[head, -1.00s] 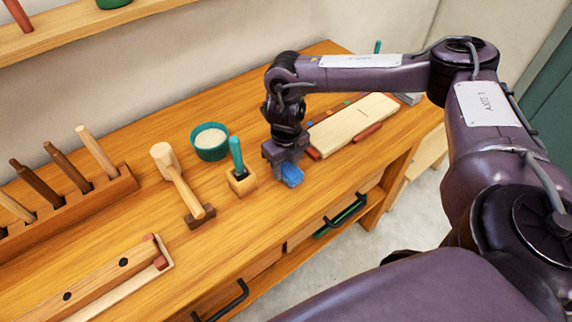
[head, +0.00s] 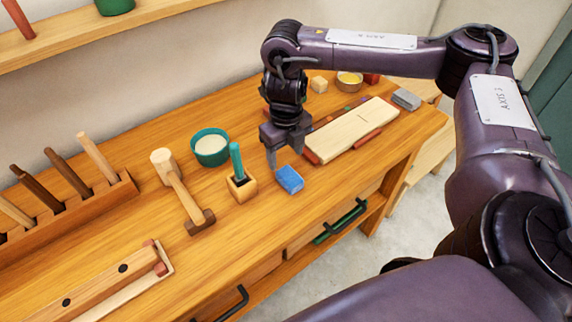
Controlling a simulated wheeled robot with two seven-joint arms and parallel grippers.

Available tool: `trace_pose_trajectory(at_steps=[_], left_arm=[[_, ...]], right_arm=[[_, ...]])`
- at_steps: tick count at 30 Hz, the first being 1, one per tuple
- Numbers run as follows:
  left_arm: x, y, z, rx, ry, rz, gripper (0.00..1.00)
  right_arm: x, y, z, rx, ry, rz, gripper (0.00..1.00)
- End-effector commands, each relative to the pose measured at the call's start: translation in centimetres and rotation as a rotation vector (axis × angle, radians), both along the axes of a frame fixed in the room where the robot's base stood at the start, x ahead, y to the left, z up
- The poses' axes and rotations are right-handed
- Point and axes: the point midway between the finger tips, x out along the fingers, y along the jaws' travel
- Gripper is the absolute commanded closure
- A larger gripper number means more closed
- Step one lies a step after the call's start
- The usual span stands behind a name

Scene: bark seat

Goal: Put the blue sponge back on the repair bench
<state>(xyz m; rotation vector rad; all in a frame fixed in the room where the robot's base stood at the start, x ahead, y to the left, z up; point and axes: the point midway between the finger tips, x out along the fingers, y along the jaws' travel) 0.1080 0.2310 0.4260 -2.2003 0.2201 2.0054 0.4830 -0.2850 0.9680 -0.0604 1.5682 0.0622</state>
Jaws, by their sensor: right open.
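The blue sponge (head: 289,180) lies on the wooden repair bench (head: 330,197), near its front edge and to the right of a small wooden block holding a green-handled tool. My right gripper (head: 287,155) is just above and behind the sponge, pointing down. It is open and empty, and one finger shows close to the sponge's left back side. The other finger is hard to make out. My left gripper is not in view.
Close by stand the tool block (head: 242,188), a green bowl (head: 210,148) and a mallet (head: 178,190). A pale board (head: 345,136) with red sticks lies to the right. A grey block (head: 405,99) sits at the right end. The bench front is clear.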

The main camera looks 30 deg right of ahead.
Motion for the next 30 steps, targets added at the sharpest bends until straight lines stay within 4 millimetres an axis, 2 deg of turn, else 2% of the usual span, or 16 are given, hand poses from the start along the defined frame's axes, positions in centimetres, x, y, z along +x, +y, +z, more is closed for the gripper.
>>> trace_pose_trajectory(at_steps=[1, 3, 9, 30], left_arm=[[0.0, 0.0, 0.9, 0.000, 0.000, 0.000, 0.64], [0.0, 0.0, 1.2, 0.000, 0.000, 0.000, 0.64], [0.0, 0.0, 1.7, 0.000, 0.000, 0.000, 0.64], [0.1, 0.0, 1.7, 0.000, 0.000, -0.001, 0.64]], right_arm=[[0.1, 0.0, 1.6, -0.003, -0.005, 0.001, 0.38], [0.1, 0.0, 2.7, -0.003, -0.004, 0.001, 0.38], [0.0, 0.0, 4.5, -0.001, -0.001, 0.001, 0.38], [0.0, 0.0, 4.7, -0.001, 0.001, 0.000, 0.38]])
